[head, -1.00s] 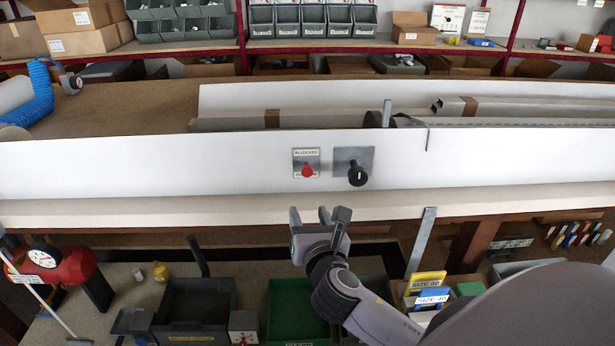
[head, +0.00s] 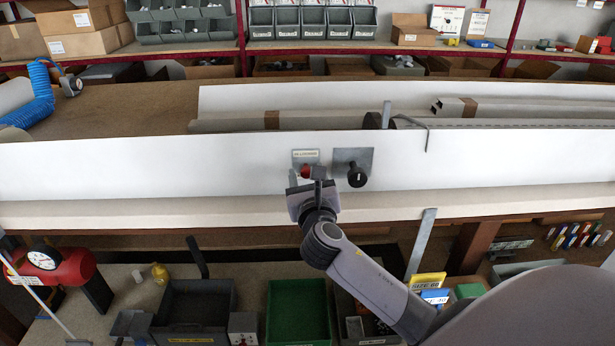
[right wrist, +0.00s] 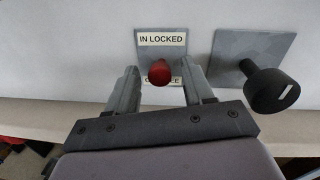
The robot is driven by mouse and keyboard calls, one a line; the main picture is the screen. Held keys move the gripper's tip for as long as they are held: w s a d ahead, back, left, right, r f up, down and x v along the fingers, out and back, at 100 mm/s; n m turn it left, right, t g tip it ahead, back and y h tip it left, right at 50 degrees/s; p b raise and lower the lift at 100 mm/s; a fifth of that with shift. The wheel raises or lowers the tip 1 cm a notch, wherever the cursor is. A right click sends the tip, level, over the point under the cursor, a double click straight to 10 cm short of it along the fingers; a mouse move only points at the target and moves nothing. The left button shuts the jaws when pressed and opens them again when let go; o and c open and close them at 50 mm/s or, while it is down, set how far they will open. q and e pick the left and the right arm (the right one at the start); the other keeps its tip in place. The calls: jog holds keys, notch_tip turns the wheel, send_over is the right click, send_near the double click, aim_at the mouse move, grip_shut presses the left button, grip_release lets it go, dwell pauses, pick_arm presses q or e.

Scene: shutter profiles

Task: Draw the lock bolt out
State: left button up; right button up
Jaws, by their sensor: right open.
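The lock bolt shows as a red knob (head: 305,172) on a small grey plate on the white panel (head: 120,165). In the right wrist view the red knob (right wrist: 160,72) sits below a label (right wrist: 162,39) reading "IN LOCKED"; a lower label is partly hidden behind it. My right gripper (head: 312,174) is at the plate in the head view. In the right wrist view its open fingers (right wrist: 160,82) stand left and right of the knob, with a gap on each side. My left gripper is not in view.
A black knob (head: 357,177) on a second grey plate (head: 346,160) is close to the right of the bolt. The white panel's lower ledge (head: 150,211) runs below. Bins, including a green one (head: 298,309), stand on the lower bench.

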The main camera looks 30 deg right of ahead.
grip_shut()
jog(key=shift+s+a+r+p, duration=0.1)
jog(key=shift+s+a+p, duration=0.2)
jog(key=shift+s+p, duration=0.25)
jog(key=shift+s+a+p, duration=0.4)
jog(key=shift+s+p, duration=0.15)
jog(key=shift+f, duration=0.25)
jog(key=shift+c, duration=0.7)
grip_release()
jog(key=shift+o, duration=0.7)
jog(key=shift+r, duration=0.1)
jog(key=shift+s, duration=0.1)
jog(key=v, duration=0.7)
